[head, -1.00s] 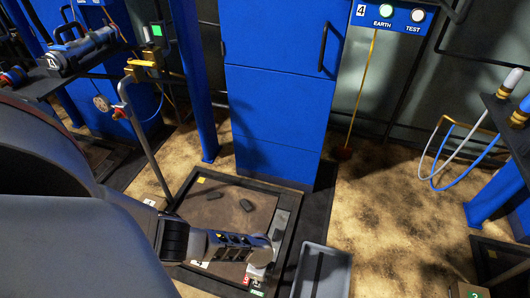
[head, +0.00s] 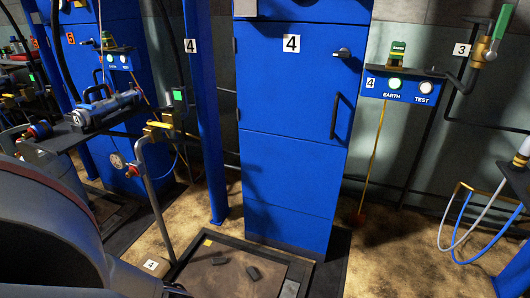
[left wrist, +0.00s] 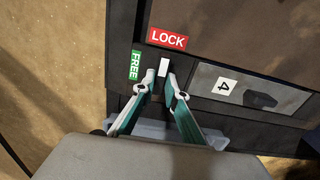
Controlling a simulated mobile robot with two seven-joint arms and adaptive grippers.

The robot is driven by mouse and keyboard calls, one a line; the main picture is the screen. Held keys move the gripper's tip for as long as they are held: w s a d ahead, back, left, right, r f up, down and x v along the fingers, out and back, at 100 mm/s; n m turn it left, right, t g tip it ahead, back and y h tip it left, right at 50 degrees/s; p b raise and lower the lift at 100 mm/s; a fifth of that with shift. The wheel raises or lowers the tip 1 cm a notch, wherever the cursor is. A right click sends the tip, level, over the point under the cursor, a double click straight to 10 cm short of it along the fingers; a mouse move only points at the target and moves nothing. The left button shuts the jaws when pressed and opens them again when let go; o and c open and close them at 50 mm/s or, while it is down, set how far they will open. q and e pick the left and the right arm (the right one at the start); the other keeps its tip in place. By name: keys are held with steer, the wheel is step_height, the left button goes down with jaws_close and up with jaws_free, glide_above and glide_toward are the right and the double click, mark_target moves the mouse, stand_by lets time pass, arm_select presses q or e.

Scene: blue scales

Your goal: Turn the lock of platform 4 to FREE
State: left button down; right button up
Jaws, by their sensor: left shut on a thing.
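Platform 4 (head: 205,272) is a low brown plate in a dark frame at the bottom of the head view. Its lock shows in the left wrist view as a small white lever (left wrist: 164,66). A red LOCK label (left wrist: 167,39) is just above the lever and a green FREE label (left wrist: 136,65) is to its left. The lever's end lies below the LOCK label. My left gripper (left wrist: 161,82) is shut on the lever, one finger on each side; the fingers hide its lower part. My right gripper is in neither view.
A tall blue cabinet (head: 292,130) marked 4 stands behind the platform. Two dark pieces (head: 253,272) lie on the platform. A bent metal post (head: 150,185) and a shelf with a blue tool (head: 105,108) are at left. Hoses (head: 462,225) hang at right.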

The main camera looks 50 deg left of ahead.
arm_select(q)
steer(key=shift+a, duration=0.1)
steer(key=n, duration=0.4)
steer(key=shift+p, duration=0.35)
steer(key=n, duration=0.2)
steer(key=shift+n, duration=0.4)
steer(key=n, duration=0.3)
steer(key=shift+n+p, duration=0.3)
steer(key=n, duration=0.3)
steer(key=shift+s+n, duration=0.1)
steer(key=shift+n, duration=2)
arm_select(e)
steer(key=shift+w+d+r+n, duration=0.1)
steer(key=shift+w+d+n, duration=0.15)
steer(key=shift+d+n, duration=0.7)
